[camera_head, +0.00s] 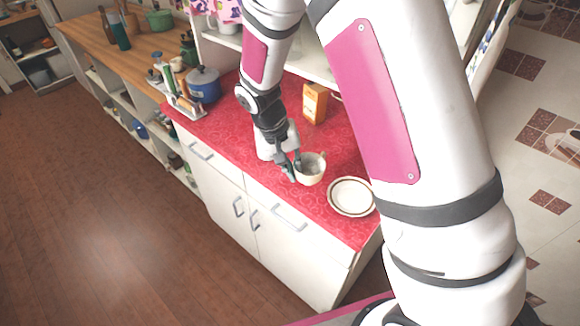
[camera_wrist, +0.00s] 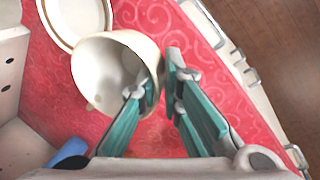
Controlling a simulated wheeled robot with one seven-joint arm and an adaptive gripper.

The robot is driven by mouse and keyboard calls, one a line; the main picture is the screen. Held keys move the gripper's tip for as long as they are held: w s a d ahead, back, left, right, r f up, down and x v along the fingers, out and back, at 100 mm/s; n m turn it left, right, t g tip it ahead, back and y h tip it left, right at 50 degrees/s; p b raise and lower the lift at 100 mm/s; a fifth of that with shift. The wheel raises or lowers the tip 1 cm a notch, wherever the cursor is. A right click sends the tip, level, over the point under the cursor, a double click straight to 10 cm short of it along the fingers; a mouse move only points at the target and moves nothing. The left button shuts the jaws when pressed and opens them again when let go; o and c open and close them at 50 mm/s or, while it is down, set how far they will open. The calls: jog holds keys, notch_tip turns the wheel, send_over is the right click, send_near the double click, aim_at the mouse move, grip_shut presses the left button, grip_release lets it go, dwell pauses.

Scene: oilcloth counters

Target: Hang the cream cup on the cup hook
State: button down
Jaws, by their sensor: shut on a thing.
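The cream cup (camera_head: 313,171) is at the counter's front part in the head view, with its handle toward the back right. In the wrist view the cup (camera_wrist: 104,68) is tilted, with its open mouth toward the camera. My gripper (camera_head: 293,171) is shut on the cup's wall. In the wrist view my gripper (camera_wrist: 161,78) has one finger inside the cup and the other outside. I cannot tell whether the cup touches the counter. I cannot make out the cup hook in either view.
A rimmed plate (camera_head: 351,197) lies on the red counter (camera_head: 225,125), right of the cup. An orange box (camera_head: 315,104) stands behind. A blue pot (camera_head: 203,86) and a rack of utensils (camera_head: 184,104) stand at the left end. The counter between pot and gripper looks clear.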

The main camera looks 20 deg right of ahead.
jog(key=w, duration=0.4)
jog(key=shift+a+f, duration=0.15)
jog(key=shift+w+f, duration=0.1)
jog(key=shift+f, duration=0.25)
notch_tip(320, 180, down, 2)
jog(key=shift+f+p, duration=0.1)
jog(key=shift+p, duration=0.35)
jog(key=shift+f, duration=0.35)
jog(key=shift+f, duration=0.15)
jog(key=c, duration=1.8)
grip_release()
jog(key=shift+o, duration=0.2)
